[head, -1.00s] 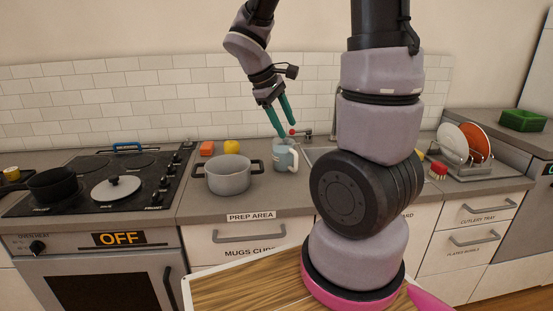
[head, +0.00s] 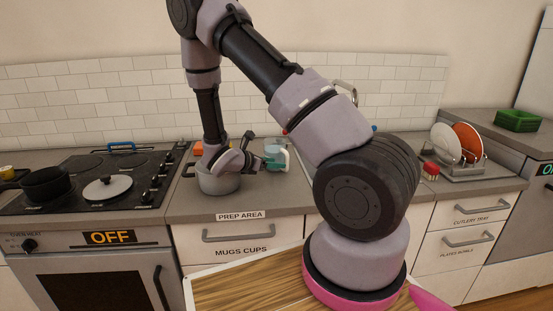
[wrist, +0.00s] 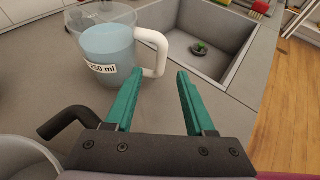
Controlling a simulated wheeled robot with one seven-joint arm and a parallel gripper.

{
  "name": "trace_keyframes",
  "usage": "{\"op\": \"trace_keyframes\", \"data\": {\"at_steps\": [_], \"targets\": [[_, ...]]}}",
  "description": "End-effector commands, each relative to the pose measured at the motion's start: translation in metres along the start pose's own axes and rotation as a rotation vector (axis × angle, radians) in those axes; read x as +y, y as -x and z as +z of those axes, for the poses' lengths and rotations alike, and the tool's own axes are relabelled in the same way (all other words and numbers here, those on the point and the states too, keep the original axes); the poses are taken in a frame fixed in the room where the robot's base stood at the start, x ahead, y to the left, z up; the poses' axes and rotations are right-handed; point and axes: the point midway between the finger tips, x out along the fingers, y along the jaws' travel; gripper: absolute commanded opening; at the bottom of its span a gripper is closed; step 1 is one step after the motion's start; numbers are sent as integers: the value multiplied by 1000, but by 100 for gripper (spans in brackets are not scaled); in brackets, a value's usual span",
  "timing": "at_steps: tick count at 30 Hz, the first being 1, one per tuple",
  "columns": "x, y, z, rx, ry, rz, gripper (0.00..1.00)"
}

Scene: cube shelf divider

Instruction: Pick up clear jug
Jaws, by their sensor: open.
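The clear jug (wrist: 108,48) stands upright on the counter in the wrist view. It holds bluish liquid, carries a "250 ml" label and has a white handle (wrist: 160,55) on its right side. The jug also shows in the head view (head: 272,151), right of the pot and partly hidden by my gripper. My gripper (wrist: 160,73) is open and empty, with its two teal fingers pointing toward the handle. The handle lies just beyond the fingertips, nearer the left one; I cannot tell whether they touch.
A grey pot (head: 218,182) stands close to my wrist, with its black handle (wrist: 75,122) beside the left finger in the wrist view. The stove (head: 95,183) is at left.

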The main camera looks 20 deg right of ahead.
Motion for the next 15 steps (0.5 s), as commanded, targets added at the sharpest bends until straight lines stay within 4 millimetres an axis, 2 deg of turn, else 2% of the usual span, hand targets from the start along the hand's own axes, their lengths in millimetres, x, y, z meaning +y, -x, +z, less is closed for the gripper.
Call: {"op": "trace_keyframes", "data": {"at_steps": [3, 8, 15], "targets": [[-1, -14, 0, 0, -2, -2, 55], [-1, -26, 1, 1, -1, -3, 55], [-2, -61, 3, 1, -2, -4, 55]]}}
